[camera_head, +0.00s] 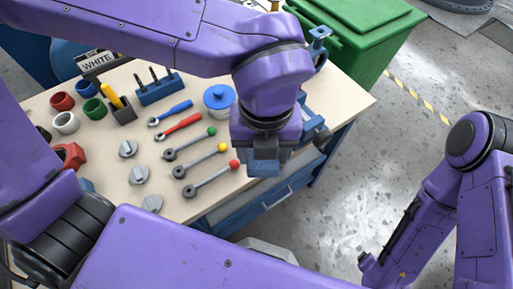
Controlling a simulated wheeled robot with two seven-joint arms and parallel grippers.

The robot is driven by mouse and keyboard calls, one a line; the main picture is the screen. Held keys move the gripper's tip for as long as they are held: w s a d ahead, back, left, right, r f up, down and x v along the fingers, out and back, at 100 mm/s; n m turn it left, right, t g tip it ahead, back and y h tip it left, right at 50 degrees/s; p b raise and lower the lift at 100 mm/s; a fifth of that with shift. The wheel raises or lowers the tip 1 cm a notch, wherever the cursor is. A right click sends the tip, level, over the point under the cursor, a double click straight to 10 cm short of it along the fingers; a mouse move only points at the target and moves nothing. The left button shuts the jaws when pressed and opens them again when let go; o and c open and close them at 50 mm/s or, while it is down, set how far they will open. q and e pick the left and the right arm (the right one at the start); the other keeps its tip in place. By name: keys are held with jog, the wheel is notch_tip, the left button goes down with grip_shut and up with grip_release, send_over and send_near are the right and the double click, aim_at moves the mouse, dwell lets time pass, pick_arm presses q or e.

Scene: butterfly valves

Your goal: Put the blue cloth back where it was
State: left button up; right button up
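No cloth can be clearly made out. A small blue patch (263,169) shows at the tip of my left gripper (264,158); I cannot tell if it is cloth in the fingers or part of the blue bench fittings behind. My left gripper points down over the right front edge of the workbench (222,211), its fingers mostly hidden by its own wrist. My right gripper (368,262) hangs low at the right, over the floor and away from the bench; its finger state is unclear.
The bench holds red, yellow and green-ended tools (205,179), grey knobs (137,175), coloured rings (66,122), a lidded blue pot (219,97) and a blue rack (159,90). A blue vise (312,126) is at the right edge. A green bin (365,40) stands behind.

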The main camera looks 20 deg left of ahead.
aim_at(258, 168)
pick_arm(q)
jog(key=s+n, duration=0.1)
jog(key=n, duration=0.1)
jog(key=s+f+n, duration=0.1)
jog(key=n, duration=0.1)
jog(key=shift+s+d+f+b, duration=0.1)
jog(key=shift+s+b, duration=0.1)
jog(key=shift+b, duration=0.15)
jog(key=n, duration=0.2)
jog(key=shift+s+f+n, duration=0.15)
jog(key=shift+s+n, duration=0.15)
jog(key=shift+s, duration=0.1)
jog(key=shift+w+f, duration=0.1)
jog(key=shift+w, duration=0.15)
jog(key=w+a+f, duration=0.1)
jog(key=w+f, duration=0.2)
jog(key=w, duration=0.1)
jog(key=w+a+f+p, duration=0.1)
jog(key=w+f, duration=0.2)
jog(key=w, duration=0.1)
jog(key=w+a+f+p, duration=0.1)
jog(key=w+a+f, duration=0.1)
jog(key=w+f, duration=0.1)
jog(key=shift+w+f, duration=0.15)
jog(key=shift+w, duration=0.55)
notch_tip(258, 168, down, 3)
jog(key=shift+w+r, duration=0.1)
jog(key=shift+w, duration=0.05)
jog(key=shift+w+f, duration=0.1)
jog(key=shift+f, duration=0.25)
